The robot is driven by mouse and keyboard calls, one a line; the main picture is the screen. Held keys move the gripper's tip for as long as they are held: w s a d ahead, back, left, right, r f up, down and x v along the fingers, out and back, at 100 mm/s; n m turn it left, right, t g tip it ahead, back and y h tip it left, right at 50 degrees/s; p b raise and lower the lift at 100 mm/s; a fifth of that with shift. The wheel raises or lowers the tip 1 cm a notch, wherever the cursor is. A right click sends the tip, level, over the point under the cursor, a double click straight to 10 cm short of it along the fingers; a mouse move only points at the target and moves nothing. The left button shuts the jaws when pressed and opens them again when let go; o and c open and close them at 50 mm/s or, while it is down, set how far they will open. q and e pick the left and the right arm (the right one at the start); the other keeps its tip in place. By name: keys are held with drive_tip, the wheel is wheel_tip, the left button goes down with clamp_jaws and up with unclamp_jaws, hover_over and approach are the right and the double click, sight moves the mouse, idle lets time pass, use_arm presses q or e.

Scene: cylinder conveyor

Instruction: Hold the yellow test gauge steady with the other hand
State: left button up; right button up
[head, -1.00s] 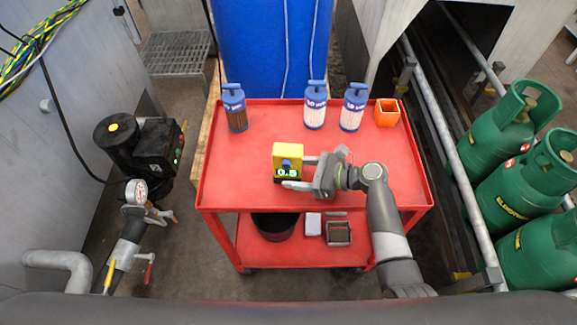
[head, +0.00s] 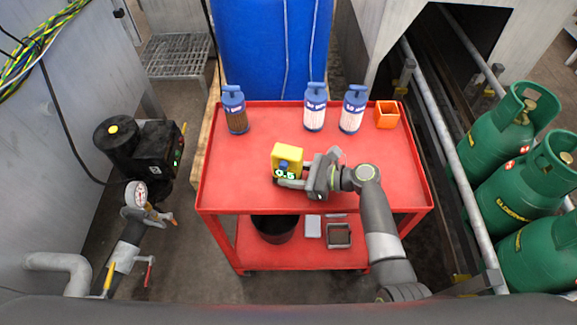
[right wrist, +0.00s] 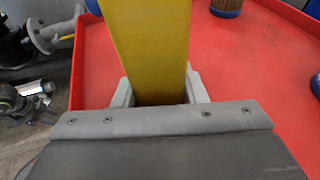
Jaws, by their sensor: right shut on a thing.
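The yellow test gauge (head: 287,153) stands on the red cart top, near the middle. Its dark front has a small display with bright digits that look like 0.5. My right gripper (head: 290,176) reaches in from the right and is shut on the gauge, low on its body. In the right wrist view the gauge (right wrist: 150,45) rises as a tall yellow face between the two grey fingers (right wrist: 158,92). The fingertips are partly hidden behind the wrist housing. My left gripper is not in any view.
Green gas bottles (head: 515,185) stand at the right behind a rail. A black pump unit (head: 140,148) is at the left. The cart's left front is clear.

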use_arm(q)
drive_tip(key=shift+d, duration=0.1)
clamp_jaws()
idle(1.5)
